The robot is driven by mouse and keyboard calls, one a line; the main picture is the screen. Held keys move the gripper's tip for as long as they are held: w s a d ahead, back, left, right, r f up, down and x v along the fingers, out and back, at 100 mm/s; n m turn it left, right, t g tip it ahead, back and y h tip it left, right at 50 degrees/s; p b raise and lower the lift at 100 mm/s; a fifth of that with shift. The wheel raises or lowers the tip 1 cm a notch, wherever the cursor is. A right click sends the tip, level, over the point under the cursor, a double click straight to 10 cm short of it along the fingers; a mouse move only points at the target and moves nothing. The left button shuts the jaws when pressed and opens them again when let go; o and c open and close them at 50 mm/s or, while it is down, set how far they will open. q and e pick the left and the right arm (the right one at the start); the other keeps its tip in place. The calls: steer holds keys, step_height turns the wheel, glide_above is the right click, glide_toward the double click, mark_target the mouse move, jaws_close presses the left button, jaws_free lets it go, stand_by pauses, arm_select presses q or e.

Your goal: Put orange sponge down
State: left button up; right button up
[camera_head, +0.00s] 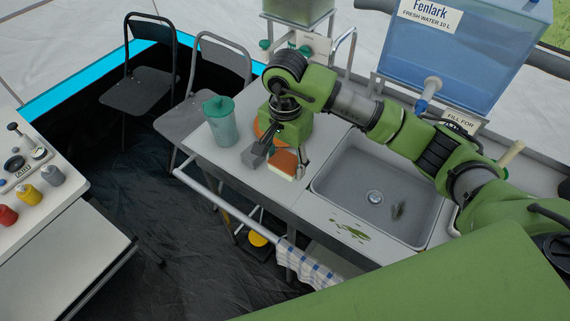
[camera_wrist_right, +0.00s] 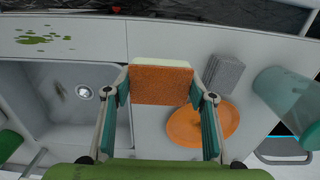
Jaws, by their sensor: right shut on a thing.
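The orange sponge (camera_head: 284,163), with an orange-brown face and a pale layer, is between the fingers of my right gripper (camera_head: 286,155) over the counter left of the sink. In the right wrist view the sponge (camera_wrist_right: 161,85) sits between the two fingertips of the right gripper (camera_wrist_right: 161,92), which is shut on it. Whether its underside touches the counter I cannot tell. My left gripper is not in view.
A grey block (camera_head: 253,156) and an orange plate (camera_wrist_right: 205,125) lie close beside the sponge. A teal lidded pitcher (camera_head: 220,122) stands farther left. The sink (camera_head: 350,195) is to the right. Green spots (camera_head: 350,230) mark the counter's front, with a checked towel (camera_head: 305,268) below.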

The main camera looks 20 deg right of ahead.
mark_target(285, 169)
steer(key=shift+w+d+f, duration=0.1)
steer(key=shift+w+f, duration=0.4)
steer(key=shift+f, duration=0.05)
step_height(285, 169, down, 3)
steer(key=shift+w+p, duration=0.1)
steer(key=shift+p, duration=0.85)
steer(key=shift+f, duration=0.25)
steer(key=shift+f, duration=0.1)
steer(key=shift+f+b, duration=0.1)
steer(key=shift+b, duration=0.2)
steer(key=o, duration=1.1)
steer(key=shift+c, duration=0.2)
